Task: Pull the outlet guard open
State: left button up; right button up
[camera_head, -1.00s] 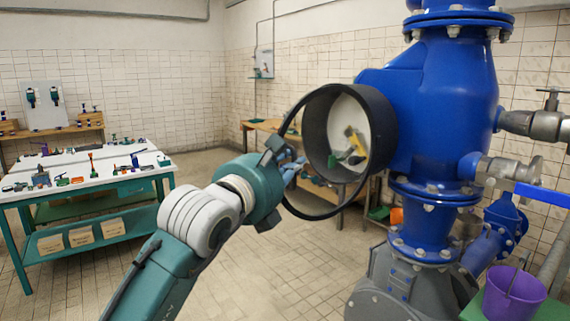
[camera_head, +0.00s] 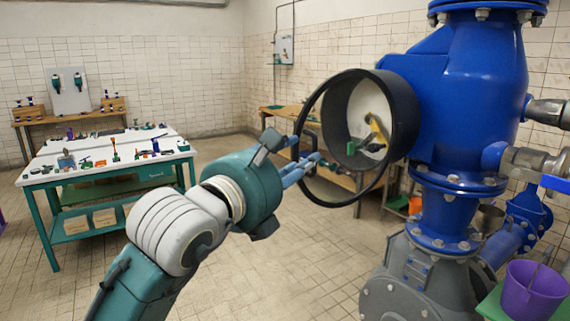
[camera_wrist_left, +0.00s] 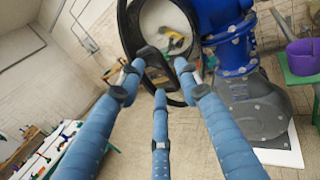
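The outlet guard (camera_head: 304,107) is a thin black ring standing a little away from the mouth of the short black outlet drum (camera_head: 402,115) on the blue valve body. Its near left side is the farthest from the drum. My left gripper (camera_head: 308,162) is at the ring's left side. In the left wrist view its blue fingers (camera_wrist_left: 160,72) close around a black handle piece (camera_wrist_left: 156,75) of the guard. Their tips partly hide the contact. My right gripper is not in view.
Inside the drum are a yellow-handled item (camera_head: 377,128) and a green one. A white-topped table (camera_head: 60,178) with tools stands at left, a wooden bench (camera_head: 345,180) behind the guard, a purple bucket (camera_head: 533,292) at lower right. The tiled floor between is clear.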

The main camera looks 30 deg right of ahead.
pick_arm(q)
jog(key=v, duration=0.4)
jog(key=shift+s+a, duration=0.15)
jog(key=shift+s, duration=0.05)
